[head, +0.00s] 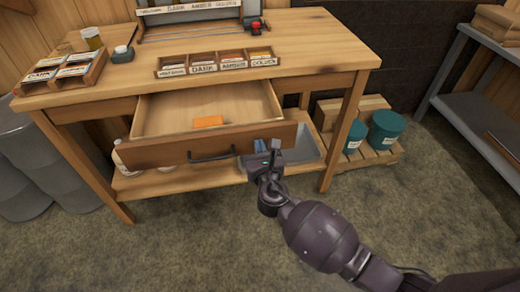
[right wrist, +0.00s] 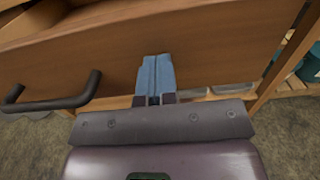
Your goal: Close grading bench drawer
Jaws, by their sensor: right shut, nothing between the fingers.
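The grading bench (head: 300,48) is a wooden table with its drawer (head: 170,154) pulled out toward me. The open drawer holds an orange item (head: 208,122) on its bare floor. A dark bar handle (head: 211,157) sits in the middle of the drawer front; it also shows at the left in the right wrist view (right wrist: 55,104). My right gripper (head: 264,146) is shut and empty, at the right part of the drawer front, right of the handle. In the right wrist view its blue fingertips (right wrist: 156,78) are against or just short of the wood; I cannot tell which. My left gripper is out of view.
Label trays (head: 218,66) and a small jar (head: 93,38) stand on the bench top. A grey bin (head: 309,150) sits on the lower shelf. Teal cans (head: 386,130) stand on a pallet at the right. The floor in front is clear.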

